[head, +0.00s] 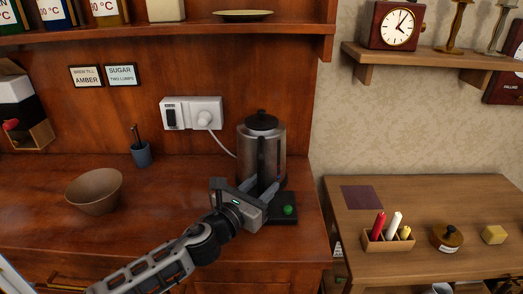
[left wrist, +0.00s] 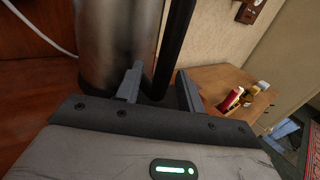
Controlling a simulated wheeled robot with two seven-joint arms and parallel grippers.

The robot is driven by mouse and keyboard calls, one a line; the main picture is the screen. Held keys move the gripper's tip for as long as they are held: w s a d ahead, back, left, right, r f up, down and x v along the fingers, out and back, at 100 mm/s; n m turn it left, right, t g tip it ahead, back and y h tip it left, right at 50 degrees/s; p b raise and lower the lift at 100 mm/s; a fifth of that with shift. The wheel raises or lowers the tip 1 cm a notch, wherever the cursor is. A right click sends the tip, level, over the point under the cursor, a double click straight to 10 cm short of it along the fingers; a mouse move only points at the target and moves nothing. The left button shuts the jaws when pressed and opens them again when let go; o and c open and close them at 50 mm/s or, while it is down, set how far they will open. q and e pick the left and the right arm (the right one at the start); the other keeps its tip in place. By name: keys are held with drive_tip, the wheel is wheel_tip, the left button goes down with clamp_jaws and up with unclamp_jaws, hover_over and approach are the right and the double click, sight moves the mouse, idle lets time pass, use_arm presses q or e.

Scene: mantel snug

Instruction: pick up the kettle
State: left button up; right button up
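The kettle (head: 273,143) is a metal cylinder with a black lid and a black upright handle on the side facing me. It stands upright on a dark base with a green knob (head: 288,210) at the front right. My left gripper (head: 262,188) is low in front of the kettle. In the left wrist view the gripper (left wrist: 158,90) is open, with a finger on either side of the kettle's black handle (left wrist: 174,40) and gaps beside it. The kettle's metal body (left wrist: 112,45) is close behind the left finger. My right gripper is not in view.
A brown bowl (head: 95,191) and a small blue cup (head: 142,154) stand left on the wooden counter. A white cord runs from the wall socket (head: 193,113). A shelf (head: 200,30) hangs above. A lower table (head: 430,200) at right holds candles and a lidded pot (head: 446,238).

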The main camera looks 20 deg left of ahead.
use_arm(q)
clamp_jaws()
idle(0.9)
idle(0.4)
drive_tip(key=shift+r, duration=0.25)
